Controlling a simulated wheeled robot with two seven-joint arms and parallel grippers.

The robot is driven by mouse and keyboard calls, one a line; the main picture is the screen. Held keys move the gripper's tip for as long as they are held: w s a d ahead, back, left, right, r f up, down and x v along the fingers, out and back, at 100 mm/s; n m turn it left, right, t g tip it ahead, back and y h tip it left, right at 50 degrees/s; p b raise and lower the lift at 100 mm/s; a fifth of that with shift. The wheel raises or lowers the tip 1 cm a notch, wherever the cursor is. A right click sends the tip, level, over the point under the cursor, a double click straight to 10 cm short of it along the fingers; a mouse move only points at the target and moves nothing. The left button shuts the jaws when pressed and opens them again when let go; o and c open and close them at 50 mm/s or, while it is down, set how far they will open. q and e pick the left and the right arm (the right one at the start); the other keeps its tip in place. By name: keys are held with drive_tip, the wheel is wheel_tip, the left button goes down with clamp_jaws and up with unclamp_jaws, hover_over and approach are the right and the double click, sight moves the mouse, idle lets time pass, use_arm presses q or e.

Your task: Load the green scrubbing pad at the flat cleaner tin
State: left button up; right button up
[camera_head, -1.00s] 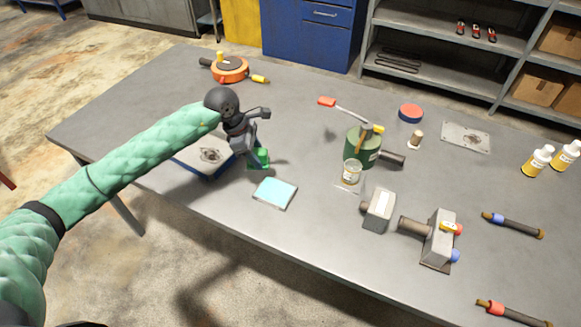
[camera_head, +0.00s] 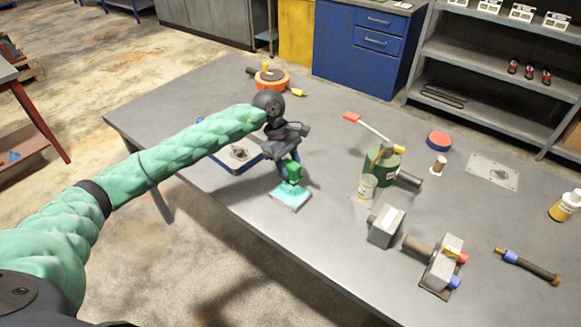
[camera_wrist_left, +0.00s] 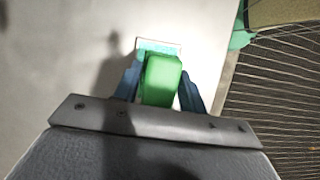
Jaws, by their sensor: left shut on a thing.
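The green scrubbing pad (camera_head: 293,174) is held between the blue fingers of my left gripper (camera_head: 287,167), pointing down. It also shows in the left wrist view (camera_wrist_left: 161,80). A flat, open, rectangular tin with pale turquoise contents (camera_head: 287,201), seemingly the flat cleaner tin, lies near the table's front edge. The pad is over the tin's far part and covers some of it; I cannot tell whether it touches the contents. The tin's pale rim (camera_wrist_left: 172,42) shows beyond the pad in the left wrist view. My right gripper is not in view.
The table is clear between the tin and the jar.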

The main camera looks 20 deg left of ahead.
sight(291, 177)
use_arm(q)
drive_tip(key=shift+s+d, duration=0.15)
drive_tip(key=shift+d, duration=0.1)
drive_tip(key=shift+a+f, duration=0.2)
drive_tip(key=shift+f, duration=0.7)
wheel_tip(291, 177, down, 2)
drive_tip(key=shift+d+f+p, duration=0.1)
drive_tip(key=shift+d+p, duration=0.05)
drive_tip(key=shift+p, duration=0.15)
drive_tip(key=shift+f, duration=0.9)
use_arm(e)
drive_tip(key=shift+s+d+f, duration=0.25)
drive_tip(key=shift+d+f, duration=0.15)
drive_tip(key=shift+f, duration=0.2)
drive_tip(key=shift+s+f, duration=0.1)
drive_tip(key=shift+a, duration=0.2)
